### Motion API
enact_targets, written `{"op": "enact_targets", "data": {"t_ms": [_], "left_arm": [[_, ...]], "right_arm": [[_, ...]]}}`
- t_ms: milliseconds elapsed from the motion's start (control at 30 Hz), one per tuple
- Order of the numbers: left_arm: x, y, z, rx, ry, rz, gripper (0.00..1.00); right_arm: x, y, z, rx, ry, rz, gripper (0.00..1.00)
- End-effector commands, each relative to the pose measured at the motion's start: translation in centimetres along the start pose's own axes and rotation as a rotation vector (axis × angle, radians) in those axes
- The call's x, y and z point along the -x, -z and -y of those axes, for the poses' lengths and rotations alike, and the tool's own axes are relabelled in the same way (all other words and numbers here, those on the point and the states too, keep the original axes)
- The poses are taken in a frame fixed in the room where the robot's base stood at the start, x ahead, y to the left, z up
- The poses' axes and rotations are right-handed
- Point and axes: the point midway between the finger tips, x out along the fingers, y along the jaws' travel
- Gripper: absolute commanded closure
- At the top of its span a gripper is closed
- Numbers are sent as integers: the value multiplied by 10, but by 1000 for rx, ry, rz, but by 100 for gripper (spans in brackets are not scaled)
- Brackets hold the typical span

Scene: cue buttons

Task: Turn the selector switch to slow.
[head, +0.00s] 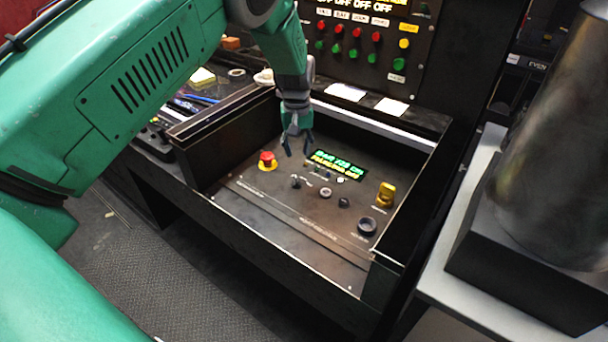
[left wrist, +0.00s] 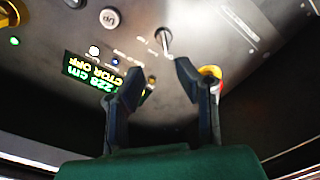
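The control panel (head: 290,210) lies in a dark open box. My left gripper (head: 298,152) hangs over the panel's far part, fingers down, open and empty. In the left wrist view its two fingers (left wrist: 159,68) are apart. A small metal lever (left wrist: 164,41), apparently the selector switch, stands just past the fingertips, near the gap between them and not visibly gripped. It seems to match the small dark knob (head: 295,183) below my gripper in the head view. The labels are too blurred to read. My right gripper is not in view.
A red button on a yellow base (head: 267,160) is left of the gripper; the right finger partly covers it in the wrist view.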

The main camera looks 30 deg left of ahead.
Motion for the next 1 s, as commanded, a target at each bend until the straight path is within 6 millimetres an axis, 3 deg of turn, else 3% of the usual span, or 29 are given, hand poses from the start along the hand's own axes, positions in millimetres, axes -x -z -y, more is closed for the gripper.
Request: {"op": "enact_targets", "data": {"t_ms": [200,433,600,933,967,1000], "left_arm": [[-53,1,2,0,2,5,72],[-92,0,1,-2,1,2,72],[-105,0,-1,-2,1,-1,72],[-108,1,0,-2,-1,0,72],[-108,1,1,-2,-1,0,79],[-108,1,1,-2,0,0,93]], "right_arm": [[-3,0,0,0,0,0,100],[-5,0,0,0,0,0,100],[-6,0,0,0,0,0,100],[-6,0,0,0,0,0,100],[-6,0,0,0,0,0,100],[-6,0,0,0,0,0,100]]}}
